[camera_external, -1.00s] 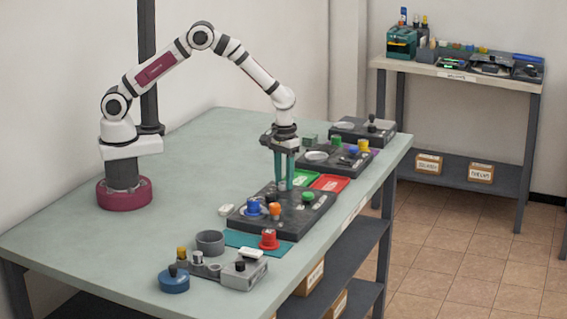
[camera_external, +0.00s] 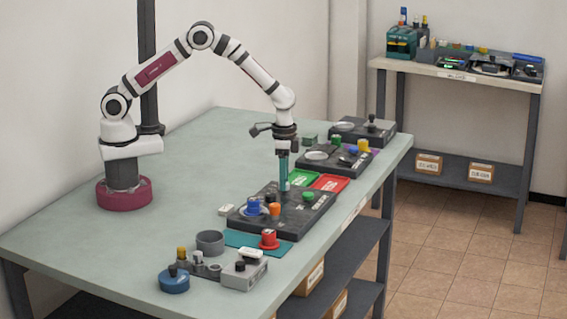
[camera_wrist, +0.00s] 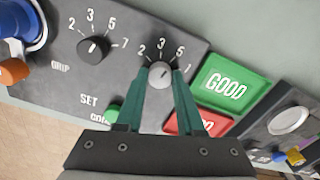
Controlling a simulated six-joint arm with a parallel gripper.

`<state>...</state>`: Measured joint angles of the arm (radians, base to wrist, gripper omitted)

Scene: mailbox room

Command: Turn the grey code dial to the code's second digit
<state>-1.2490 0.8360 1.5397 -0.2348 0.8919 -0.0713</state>
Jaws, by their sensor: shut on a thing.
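The grey code dial (camera_wrist: 159,73) sits on the dark panel (camera_wrist: 150,25) in the wrist view, with the digits 2, 3, 5 and a partly hidden one around it. My gripper (camera_wrist: 160,72) points down at it, its two green fingers shut on the dial's sides. I cannot tell surely which digit the dial's mark points to. A black dial (camera_wrist: 93,49) marked 2, 3, 5, 7 stands to its left. In the external view my gripper (camera_external: 283,187) is at the panel's far end and hides the grey dial. No written code is readable.
The green GOOD tray (camera_wrist: 232,87) and a red tray (camera_wrist: 205,121) lie just right of the panel in the wrist view. A blue knob (camera_external: 253,206), an orange knob (camera_external: 275,209) and a green button (camera_external: 308,196) stand on the panel. The table's left part is clear.

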